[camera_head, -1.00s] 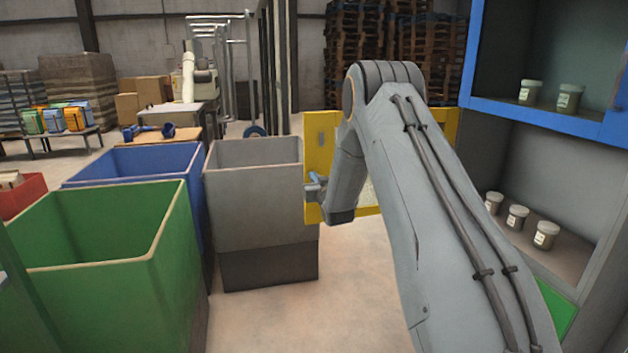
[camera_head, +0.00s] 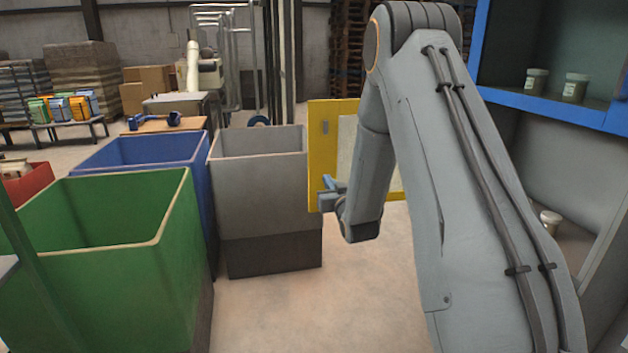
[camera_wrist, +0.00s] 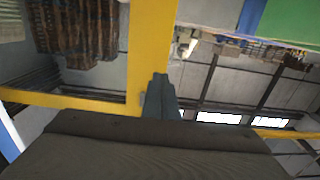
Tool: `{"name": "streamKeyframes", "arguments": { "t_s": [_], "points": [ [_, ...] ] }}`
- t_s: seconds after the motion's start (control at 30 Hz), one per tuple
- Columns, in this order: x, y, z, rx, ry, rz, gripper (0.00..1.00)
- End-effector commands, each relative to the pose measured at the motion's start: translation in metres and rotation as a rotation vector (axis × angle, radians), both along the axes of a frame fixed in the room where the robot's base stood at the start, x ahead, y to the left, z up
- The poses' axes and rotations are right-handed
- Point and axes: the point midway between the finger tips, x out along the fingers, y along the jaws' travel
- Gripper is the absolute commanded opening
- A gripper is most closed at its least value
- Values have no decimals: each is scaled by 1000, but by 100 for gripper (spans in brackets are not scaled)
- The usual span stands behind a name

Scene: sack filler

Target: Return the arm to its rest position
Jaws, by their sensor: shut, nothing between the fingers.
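My gripper (camera_head: 328,190) is at the end of my grey arm, in the middle of the head view.
A grey bin (camera_head: 262,195), a blue bin (camera_head: 150,165) and a green bin (camera_head: 110,270) stand open at left. The yellow-framed panel (camera_head: 320,150) is behind my gripper. A blue-edged shelf (camera_head: 560,105) with jars is close on the right. Floor is clear between bin and arm.

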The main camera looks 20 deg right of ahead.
Motion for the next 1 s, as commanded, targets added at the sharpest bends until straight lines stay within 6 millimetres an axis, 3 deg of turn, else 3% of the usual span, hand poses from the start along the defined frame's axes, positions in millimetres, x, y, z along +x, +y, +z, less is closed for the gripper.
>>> {"name": "streamKeyframes", "arguments": {
  "t_s": [0.27,0.37,0.47,0.67,1.0],
  "points": [
    [-10,8,-2,3,104,-3,0],
    [-27,19,-10,9,246,-5,0],
    [-56,33,-20,15,416,-6,0],
    [-141,61,-40,28,763,-2,0],
    [-338,104,-46,47,1327,24,0]
  ]
}}
